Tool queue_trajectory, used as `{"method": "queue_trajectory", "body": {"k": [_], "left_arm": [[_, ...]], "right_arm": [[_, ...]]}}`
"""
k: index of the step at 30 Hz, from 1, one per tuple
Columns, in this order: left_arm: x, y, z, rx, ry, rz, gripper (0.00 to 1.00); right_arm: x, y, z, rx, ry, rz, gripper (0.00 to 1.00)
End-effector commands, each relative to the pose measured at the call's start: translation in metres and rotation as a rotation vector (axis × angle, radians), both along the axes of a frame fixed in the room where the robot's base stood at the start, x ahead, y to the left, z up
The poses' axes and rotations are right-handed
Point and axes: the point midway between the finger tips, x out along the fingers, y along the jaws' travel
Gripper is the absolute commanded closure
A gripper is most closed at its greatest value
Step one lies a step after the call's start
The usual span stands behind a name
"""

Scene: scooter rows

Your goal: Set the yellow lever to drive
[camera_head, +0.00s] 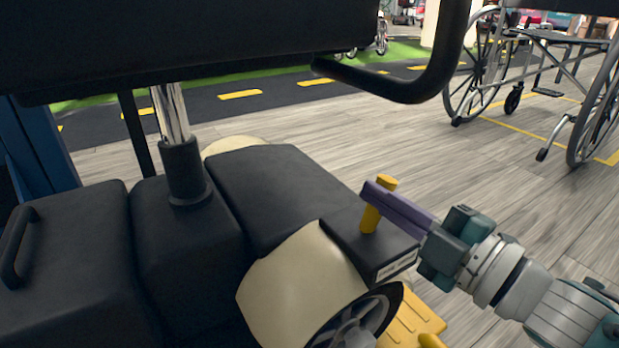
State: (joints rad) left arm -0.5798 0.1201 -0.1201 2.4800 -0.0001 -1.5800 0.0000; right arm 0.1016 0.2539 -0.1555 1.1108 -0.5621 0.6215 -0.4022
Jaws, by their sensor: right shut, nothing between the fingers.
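The yellow lever (370,218) stands up from a black block on the scooter's rear, beside the cream wheel cover. Its top leans a little to the right in the picture. My right gripper (374,189) comes in from the right with its purple fingers shut and empty. The fingers lie across the front of the lever and hide its middle; whether they touch it I cannot tell. A white label (397,265) on the block's side has print too small to read. My left gripper is not in view.
The scooter's black seat (180,45) and armrest (440,60) overhang the lever area. A seat post (183,170) stands to the left. A yellow footplate-like part (412,318) lies below the block. A wheelchair (545,85) stands at the back right, with open floor before it.

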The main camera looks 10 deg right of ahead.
Motion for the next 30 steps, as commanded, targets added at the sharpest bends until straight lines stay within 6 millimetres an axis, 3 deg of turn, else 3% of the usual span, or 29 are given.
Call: {"method": "queue_trajectory", "body": {"k": [7,21,30], "left_arm": [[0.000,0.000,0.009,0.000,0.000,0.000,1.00],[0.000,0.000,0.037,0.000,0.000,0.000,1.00],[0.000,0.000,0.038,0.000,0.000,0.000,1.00]], "right_arm": [[-0.011,-0.006,0.001,0.000,0.002,0.000,1.00],[-0.082,-0.042,-0.004,-0.001,0.002,0.001,1.00],[-0.088,-0.046,-0.005,0.000,0.000,0.000,1.00]]}}
